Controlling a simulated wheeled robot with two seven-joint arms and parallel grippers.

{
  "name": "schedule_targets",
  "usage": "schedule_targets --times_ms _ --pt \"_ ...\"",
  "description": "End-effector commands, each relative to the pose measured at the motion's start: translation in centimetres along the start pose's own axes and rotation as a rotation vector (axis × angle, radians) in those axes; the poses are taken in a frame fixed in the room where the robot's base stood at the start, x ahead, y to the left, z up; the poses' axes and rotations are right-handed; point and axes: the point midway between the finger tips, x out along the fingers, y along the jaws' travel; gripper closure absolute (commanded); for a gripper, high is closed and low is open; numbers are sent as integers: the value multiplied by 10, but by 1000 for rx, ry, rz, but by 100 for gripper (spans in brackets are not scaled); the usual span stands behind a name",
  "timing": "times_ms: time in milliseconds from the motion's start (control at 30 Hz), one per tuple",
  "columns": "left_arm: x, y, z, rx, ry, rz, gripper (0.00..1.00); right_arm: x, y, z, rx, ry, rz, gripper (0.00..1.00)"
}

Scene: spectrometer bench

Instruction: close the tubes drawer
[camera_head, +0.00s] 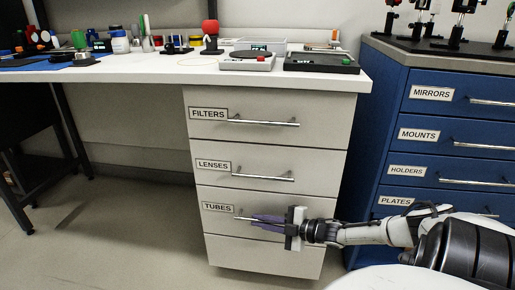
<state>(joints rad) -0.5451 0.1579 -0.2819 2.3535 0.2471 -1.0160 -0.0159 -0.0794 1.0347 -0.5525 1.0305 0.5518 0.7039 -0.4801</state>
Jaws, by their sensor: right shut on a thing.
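The tubes drawer (217,220) is the third front down in the white cabinet under the bench, with a "TUBES" label at its left. Its front looks about level with the drawers above; I cannot tell whether a small gap is left. Its bar handle (238,217) shows only at the left end. My right gripper (262,221) comes in from the right with its purple-grey fingers at the handle, shut on it. The fingers and gripper body hide the right part of the handle. My left gripper is not in view.
Above are the lenses drawer (214,178) and filters drawer (215,129). A blue cabinet (385,150) with labelled drawers stands at the right, near my right arm. The white bench top (170,72) holds several instruments. The floor (120,225) at left is clear.

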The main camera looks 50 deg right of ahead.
Motion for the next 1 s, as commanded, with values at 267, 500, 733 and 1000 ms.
schedule_targets --times_ms 267,500,733,1000 --pt "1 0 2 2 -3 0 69 1 5 5 -6 -13 4 72" --pt "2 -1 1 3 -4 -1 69 1 5 3 -5 -9 5 72" --pt "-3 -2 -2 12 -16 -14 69 -16 5 2 -3 -11 0 72" --pt "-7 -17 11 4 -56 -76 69 -70 5 1 -3 -14 -2 72"
